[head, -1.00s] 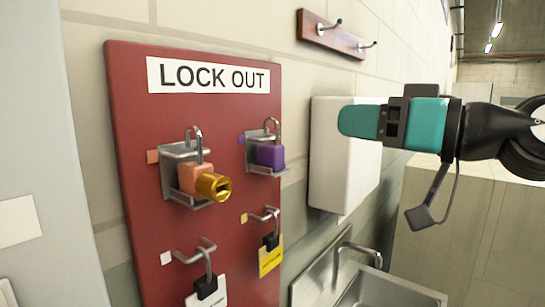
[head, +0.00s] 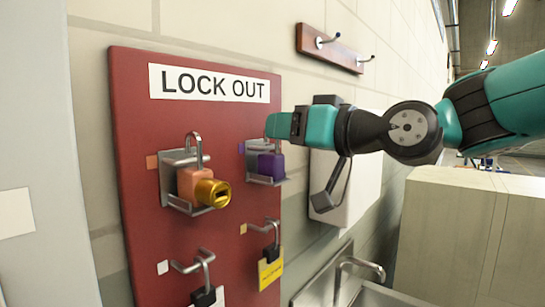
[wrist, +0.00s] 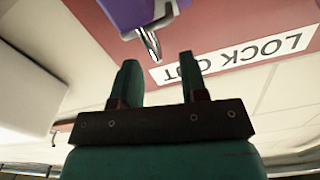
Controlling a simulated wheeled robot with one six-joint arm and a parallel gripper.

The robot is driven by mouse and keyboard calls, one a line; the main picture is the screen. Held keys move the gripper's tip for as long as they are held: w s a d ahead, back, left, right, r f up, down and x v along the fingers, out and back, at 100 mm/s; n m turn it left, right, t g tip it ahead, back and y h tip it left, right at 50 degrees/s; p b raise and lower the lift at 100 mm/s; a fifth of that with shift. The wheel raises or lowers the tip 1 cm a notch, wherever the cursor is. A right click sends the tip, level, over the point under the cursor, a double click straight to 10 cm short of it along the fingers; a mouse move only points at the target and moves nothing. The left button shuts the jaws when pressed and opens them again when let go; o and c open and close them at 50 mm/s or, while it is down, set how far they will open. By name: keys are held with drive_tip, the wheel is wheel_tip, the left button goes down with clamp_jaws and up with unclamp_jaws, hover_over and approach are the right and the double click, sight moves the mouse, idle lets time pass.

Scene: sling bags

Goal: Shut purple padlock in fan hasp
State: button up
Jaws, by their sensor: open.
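The purple padlock (head: 270,165) sits in a metal holder (head: 267,181) at the upper right of the red lockout board. Its shackle is mostly hidden behind my gripper in the head view. In the wrist view, which is upside down, the purple body (wrist: 122,12) and the metal shackle (wrist: 151,43) show just beyond my fingertips. My gripper (head: 270,125) is level with the top of the padlock. Its two fingers (wrist: 158,66) are apart with nothing between them. I cannot tell how far the shackle is from the fingers. No fan hasp can be made out.
A white box (head: 362,185), a hook rail (head: 330,50) and a sink (head: 352,285) are to the right.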

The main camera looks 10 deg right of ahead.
drive_tip(key=p+x, duration=0.1)
drive_tip(key=x, duration=0.1)
drive_tip(key=shift+w+a+r, duration=0.15)
drive_tip(key=shift+w, duration=0.15)
drive_tip(key=shift+w+a, duration=0.25)
drive_tip(key=shift+w, duration=0.05)
drive_tip(key=shift+f, duration=0.2)
drive_tip(key=shift+c, duration=0.2)
